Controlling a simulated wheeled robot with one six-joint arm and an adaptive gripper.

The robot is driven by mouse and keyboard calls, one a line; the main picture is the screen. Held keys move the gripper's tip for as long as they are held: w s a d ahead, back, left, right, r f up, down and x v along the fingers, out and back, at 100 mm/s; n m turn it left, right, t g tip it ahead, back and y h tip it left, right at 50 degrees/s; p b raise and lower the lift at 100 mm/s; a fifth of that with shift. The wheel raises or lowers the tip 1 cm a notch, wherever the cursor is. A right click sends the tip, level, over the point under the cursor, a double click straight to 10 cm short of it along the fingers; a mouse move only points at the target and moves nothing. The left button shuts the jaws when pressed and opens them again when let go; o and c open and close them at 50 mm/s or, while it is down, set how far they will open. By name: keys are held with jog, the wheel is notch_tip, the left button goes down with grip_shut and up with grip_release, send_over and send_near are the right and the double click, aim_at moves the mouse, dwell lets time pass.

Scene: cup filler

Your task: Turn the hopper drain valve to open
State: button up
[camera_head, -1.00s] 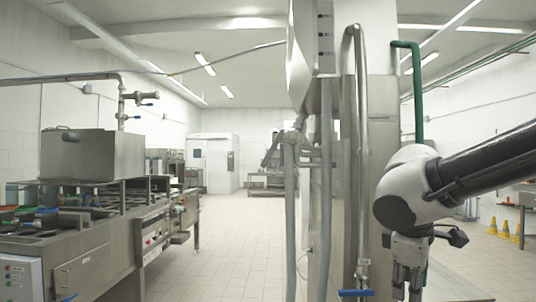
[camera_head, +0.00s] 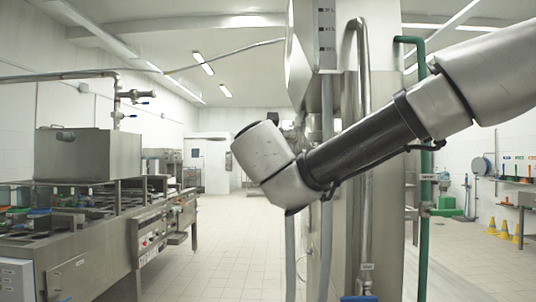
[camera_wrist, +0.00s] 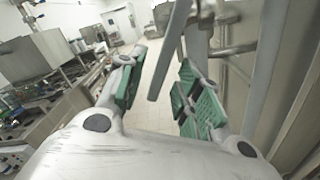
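A blue valve handle (camera_head: 360,298) sits at the foot of a steel pipe (camera_head: 364,215), under a small white tag, at the bottom edge of the head view. I cannot read whether the tag names the hopper drain. Another blue-handled valve (camera_head: 133,117) is on the pipework at the left, by a steel box (camera_head: 87,154). My gripper (camera_wrist: 160,98) is open, green pads apart, in the wrist view. A grey bar (camera_wrist: 170,55) shows between its fingers; I cannot tell how far off it is. In the head view my arm hides the gripper.
A steel filling machine (camera_head: 95,240) stands along the left. A tall steel cabinet (camera_head: 340,240) with vertical pipes is at centre right, partly behind my arm. A green pipe (camera_head: 424,250) and yellow cones (camera_head: 504,230) are at the right. Tiled floor (camera_head: 240,250) is clear between.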

jog(key=shift+w+d, duration=0.1)
jog(key=shift+w, duration=1.25)
grip_shut()
